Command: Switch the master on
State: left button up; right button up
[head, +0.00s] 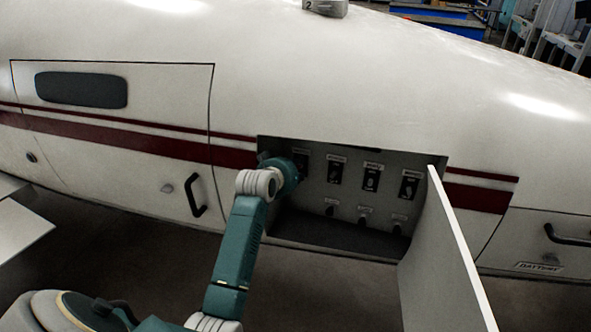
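An open compartment in the white aircraft side holds a grey switch panel (352,195). Its upper row shows black switches at the left centre (335,172), right centre (371,179) and far right (408,187), each under a small label. Another dark switch (300,163) at the upper left is partly hidden by my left arm. The labels are too small to read, so I cannot tell which switch is the master. My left gripper (283,165) is inside the compartment's left end, close to that upper left switch. Its fingers are mostly hidden by the wrist. My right gripper is out of view.
Below the switches is a lower row of small knobs (365,214). The open white hatch door (442,265) stands out on the compartment's right side. A closed aircraft door with a black handle (196,196) is to the left. Dark floor lies below the fuselage.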

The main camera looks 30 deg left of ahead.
pick_arm(q)
jog(key=v, duration=1.2)
jog(key=shift+f, duration=0.1)
